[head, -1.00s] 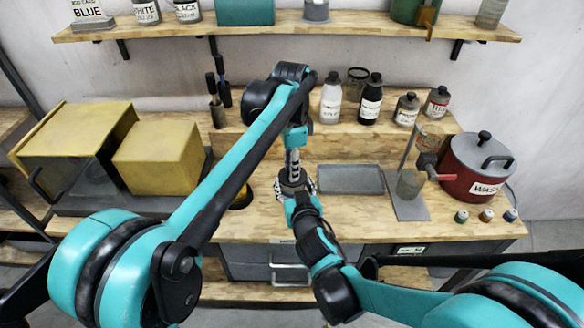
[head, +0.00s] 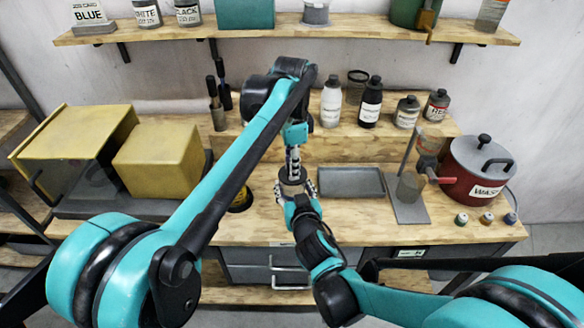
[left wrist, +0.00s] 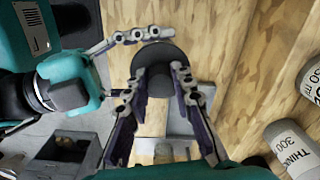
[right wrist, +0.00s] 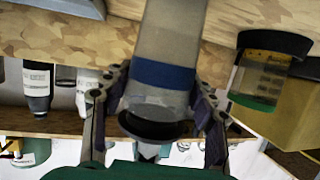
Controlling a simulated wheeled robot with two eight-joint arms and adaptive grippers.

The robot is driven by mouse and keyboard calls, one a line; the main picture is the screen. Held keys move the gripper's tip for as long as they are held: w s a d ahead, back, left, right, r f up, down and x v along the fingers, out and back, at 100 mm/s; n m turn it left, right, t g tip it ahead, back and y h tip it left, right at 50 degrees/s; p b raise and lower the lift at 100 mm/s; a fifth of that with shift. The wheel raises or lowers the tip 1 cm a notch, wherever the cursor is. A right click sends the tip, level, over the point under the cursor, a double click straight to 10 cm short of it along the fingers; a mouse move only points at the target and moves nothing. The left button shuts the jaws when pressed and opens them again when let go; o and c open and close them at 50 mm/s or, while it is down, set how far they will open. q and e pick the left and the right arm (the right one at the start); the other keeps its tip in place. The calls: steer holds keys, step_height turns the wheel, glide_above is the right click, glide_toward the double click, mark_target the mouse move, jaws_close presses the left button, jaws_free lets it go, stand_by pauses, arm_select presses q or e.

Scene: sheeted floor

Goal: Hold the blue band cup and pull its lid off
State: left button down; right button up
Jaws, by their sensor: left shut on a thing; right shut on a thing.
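The blue band cup is a grey, see-through cup with a blue band (right wrist: 163,76), seen in the right wrist view. My right gripper (right wrist: 158,98) is shut on it, one finger on each side. Its dark round lid (right wrist: 155,128) is at the cup's mouth; whether a gap separates them is unclear. In the left wrist view my left gripper (left wrist: 158,77) is shut on the knob of the lid (left wrist: 160,57) from above. In the head view my left gripper (head: 293,158) is directly above my right gripper (head: 296,207), and the cup is mostly hidden between them.
A grey tray (head: 350,183) lies just right of the grippers. A stand with a beaker (head: 410,186) and a red wash pot (head: 470,175) are further right. Several bottles (head: 370,103) stand on the raised step behind. A yellow box (head: 158,160) is at left.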

arm_select(q)
steer(key=shift+r, duration=0.25)
steer(key=shift+r, duration=2.05)
arm_select(e)
steer(key=o, duration=1.8)
steer(key=shift+c, duration=0.2)
